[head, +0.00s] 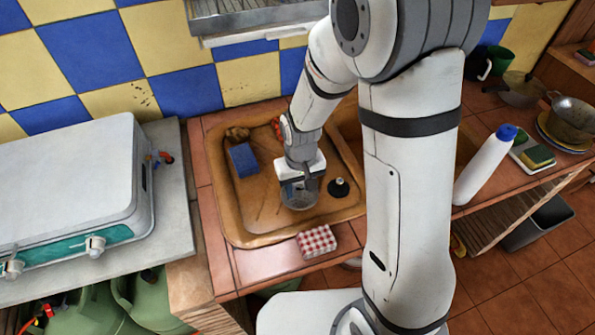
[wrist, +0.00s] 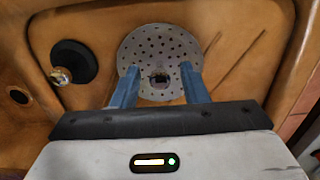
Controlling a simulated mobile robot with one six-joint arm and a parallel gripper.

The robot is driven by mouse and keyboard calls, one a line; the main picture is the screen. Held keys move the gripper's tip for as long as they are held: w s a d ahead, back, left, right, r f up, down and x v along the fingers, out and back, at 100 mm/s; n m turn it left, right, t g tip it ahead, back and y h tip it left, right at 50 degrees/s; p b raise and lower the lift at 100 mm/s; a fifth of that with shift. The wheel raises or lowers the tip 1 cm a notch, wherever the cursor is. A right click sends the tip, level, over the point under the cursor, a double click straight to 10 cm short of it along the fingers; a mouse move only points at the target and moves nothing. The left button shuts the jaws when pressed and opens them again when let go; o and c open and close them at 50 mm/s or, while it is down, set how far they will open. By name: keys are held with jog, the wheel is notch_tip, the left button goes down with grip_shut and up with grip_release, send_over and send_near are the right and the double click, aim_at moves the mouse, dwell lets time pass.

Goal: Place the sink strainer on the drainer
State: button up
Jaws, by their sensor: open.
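The sink strainer (wrist: 160,42) is a round grey disc with small holes and a dark central knob. It appears to lie flat on the brown grooved drainer (wrist: 235,25), the left section of the sink unit in the head view (head: 262,222). In the head view the strainer (head: 299,201) shows just below my gripper (head: 300,186). In the wrist view my gripper (wrist: 160,73) is open, with its two blue fingers either side of the knob, overlapping the disc's edges. I cannot tell whether they touch it.
A black plug (head: 338,187) lies beside the strainer. A blue sponge (head: 243,160) is at the left of the drainer, and a red checked sponge (head: 316,241) is on the front edge. A drain hole (wrist: 18,96) shows in the adjoining basin, mostly hidden by my arm in the head view.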

aim_at(300, 187)
notch_tip(300, 187, up, 11)
jog(key=s+d+r+m+t, duration=0.3)
jog(key=s+d+r, duration=0.6)
jog(key=s+d, duration=0.2)
jog(key=shift+s+d+r, duration=0.15)
jog(key=shift+s+d, duration=0.25)
jog(key=shift+s, duration=0.1)
